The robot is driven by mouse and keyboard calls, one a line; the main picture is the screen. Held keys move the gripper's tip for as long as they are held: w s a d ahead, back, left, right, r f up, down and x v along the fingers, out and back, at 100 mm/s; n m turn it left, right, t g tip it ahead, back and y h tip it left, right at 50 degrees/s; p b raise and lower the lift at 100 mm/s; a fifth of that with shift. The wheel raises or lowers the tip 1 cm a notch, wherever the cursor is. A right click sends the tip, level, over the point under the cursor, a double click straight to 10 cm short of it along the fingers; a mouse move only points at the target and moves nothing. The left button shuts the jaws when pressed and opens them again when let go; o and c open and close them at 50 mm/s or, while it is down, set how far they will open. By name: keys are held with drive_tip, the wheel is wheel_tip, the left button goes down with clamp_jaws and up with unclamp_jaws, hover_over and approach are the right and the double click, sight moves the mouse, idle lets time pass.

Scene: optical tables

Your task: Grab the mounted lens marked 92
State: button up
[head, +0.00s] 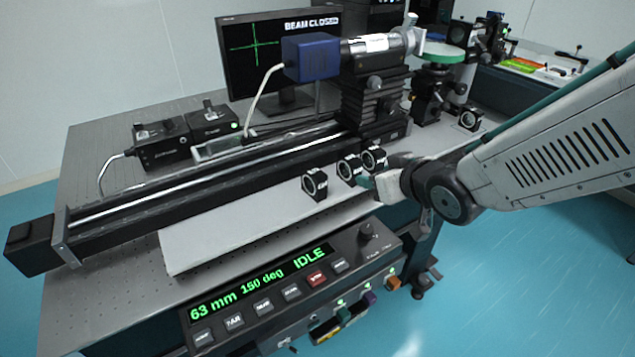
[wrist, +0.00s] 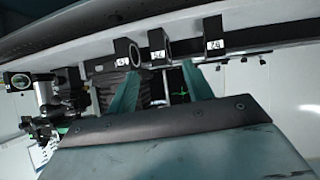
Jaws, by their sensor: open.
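Three black mounted lenses stand in a row on the pale strip at the table's front. In the wrist view, which is turned over, the right one (wrist: 212,36) bears a small label that seems to read 92. It appears to be the left one of the row (head: 315,185) in the head view. My gripper (head: 372,182) is at the row's right end in the head view. In the wrist view its teal fingers (wrist: 163,70) are apart and empty, pointing towards the middle mount (wrist: 157,46). The 92 mount lies just right of the right fingertip there.
The middle mount (head: 349,170) and right mount (head: 374,159) stand close together. Another mount (head: 469,119) is farther back right. A long rail (head: 200,187) runs behind the row, and a control panel (head: 290,290) is in front. The pale strip (head: 225,228) is clear at left.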

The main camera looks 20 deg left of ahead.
sight(314, 180)
drive_tip(key=a+y, duration=0.1)
drive_tip(key=a, duration=0.2)
drive_tip(key=s+a+f+n+y, duration=0.1)
drive_tip(key=a, duration=0.1)
drive_tip(key=s+a+f+n+g+y, duration=0.1)
drive_tip(key=a, duration=0.2)
drive_tip(key=shift+s+a+f, duration=0.15)
drive_tip(key=shift+s+a, duration=0.1)
drive_tip(key=shift+a, duration=0.05)
drive_tip(key=x, duration=0.7)
drive_tip(key=shift+s+f, duration=0.1)
drive_tip(key=shift+c, duration=0.3)
clamp_jaws()
